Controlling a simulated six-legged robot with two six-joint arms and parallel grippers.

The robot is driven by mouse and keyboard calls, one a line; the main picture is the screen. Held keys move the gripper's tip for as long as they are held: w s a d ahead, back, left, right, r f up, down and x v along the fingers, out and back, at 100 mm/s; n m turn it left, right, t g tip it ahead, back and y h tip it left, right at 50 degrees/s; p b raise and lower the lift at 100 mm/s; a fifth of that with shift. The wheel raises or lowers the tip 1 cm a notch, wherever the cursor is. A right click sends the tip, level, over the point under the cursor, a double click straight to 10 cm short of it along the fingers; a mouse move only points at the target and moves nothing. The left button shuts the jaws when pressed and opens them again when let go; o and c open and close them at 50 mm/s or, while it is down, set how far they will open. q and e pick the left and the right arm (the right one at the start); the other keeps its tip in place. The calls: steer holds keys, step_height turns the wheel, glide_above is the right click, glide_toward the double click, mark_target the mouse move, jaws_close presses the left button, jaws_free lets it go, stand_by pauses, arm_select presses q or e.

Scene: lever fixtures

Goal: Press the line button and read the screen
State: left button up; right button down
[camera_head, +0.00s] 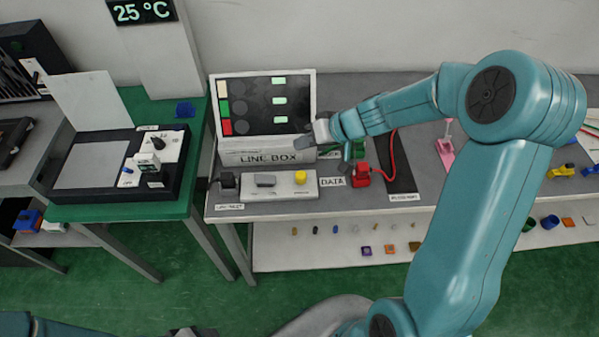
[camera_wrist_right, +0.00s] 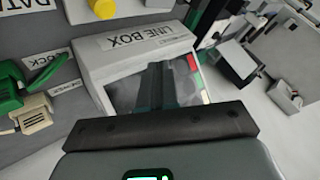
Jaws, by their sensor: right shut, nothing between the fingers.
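The LINE BOX (camera_head: 268,157) stands on the grey bench, its tilted screen (camera_head: 250,108) facing me. The screen shows a white, a green and a red block at its left edge, dark round shapes, and several pale green boxes; I cannot read their text. In front of it a pale panel (camera_head: 281,189) carries a yellow button (camera_head: 300,177) and a grey switch (camera_head: 265,180). My right gripper (camera_head: 306,142) is shut and empty, at the screen's lower right corner. In the right wrist view its fingers (camera_wrist_right: 158,88) overlap the screen. A dark piece at the bottom left may be my left gripper (camera_head: 190,332).
A red plug (camera_head: 362,175) with a red cable lies right of the panel, by the DATA label (camera_head: 332,182). A black block (camera_head: 228,181) is at left. A pink stand (camera_head: 446,145) is farther right. A green table (camera_head: 125,212) with another device stands left, across a gap.

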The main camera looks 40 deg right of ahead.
mark_target(305, 175)
steer(key=shift+d+f, duration=0.1)
step_height(305, 175, down, 8)
steer(key=b, duration=0.7)
steer(key=shift+f, duration=0.35)
steer(key=shift+b, duration=0.3)
stand_by(1.3)
steer(key=shift+f+b, duration=0.45)
steer(key=shift+b, duration=0.3)
steer(key=shift+f+b, duration=0.6)
steer(key=shift+b, duration=0.25)
stand_by(0.5)
steer(key=shift+r, duration=0.1)
steer(key=shift+r+p, duration=0.6)
steer(key=shift+r, duration=0.35)
